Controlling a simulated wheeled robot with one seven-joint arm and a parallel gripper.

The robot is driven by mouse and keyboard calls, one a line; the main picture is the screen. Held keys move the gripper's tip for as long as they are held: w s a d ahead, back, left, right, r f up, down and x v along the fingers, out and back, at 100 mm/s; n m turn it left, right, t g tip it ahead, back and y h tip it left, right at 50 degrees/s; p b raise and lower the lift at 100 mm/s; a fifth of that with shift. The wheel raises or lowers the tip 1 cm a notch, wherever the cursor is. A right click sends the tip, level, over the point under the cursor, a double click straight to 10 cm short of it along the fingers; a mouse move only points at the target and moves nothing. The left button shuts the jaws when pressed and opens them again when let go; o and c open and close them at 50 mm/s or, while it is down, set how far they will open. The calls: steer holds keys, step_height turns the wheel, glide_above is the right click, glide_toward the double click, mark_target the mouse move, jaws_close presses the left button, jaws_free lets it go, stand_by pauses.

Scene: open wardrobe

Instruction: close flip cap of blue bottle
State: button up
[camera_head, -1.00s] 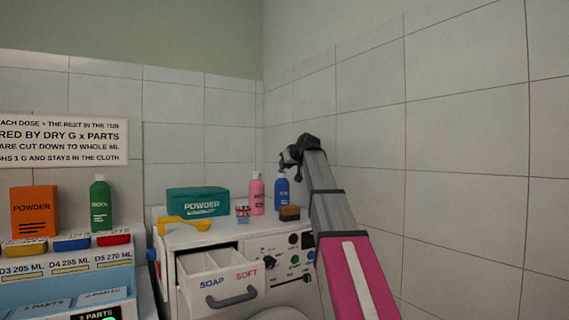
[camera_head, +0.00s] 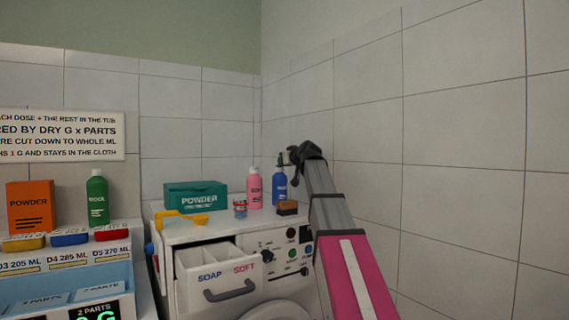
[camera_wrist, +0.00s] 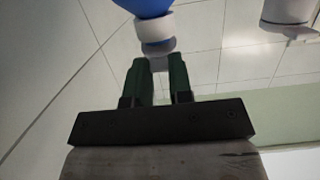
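The blue bottle (camera_head: 279,186) stands upright on the white machine's top at the back right. In the wrist view its blue body (camera_wrist: 144,7) shows at the top edge, with a white collar (camera_wrist: 154,30) and a smaller grey top piece. I cannot make out the flip cap's lid or hinge. My gripper (camera_head: 281,160) is right above the bottle's top in the head view. In the wrist view its two dark green fingers (camera_wrist: 160,66) are apart with an empty gap, their tips close to the bottle's top. I cannot tell whether they touch it.
A pink bottle (camera_head: 254,188) stands close left of the blue one. A small cup (camera_head: 240,208), a brown-topped block (camera_head: 288,208), a teal powder box (camera_head: 196,196) and a yellow scoop (camera_head: 186,219) share the top. The soap drawer (camera_head: 217,275) is open in front. A tiled wall rises at right.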

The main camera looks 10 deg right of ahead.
steer(key=o, duration=0.4)
steer(key=shift+o, duration=0.2)
steer(key=v, duration=1.1)
steer(key=shift+f, duration=0.1)
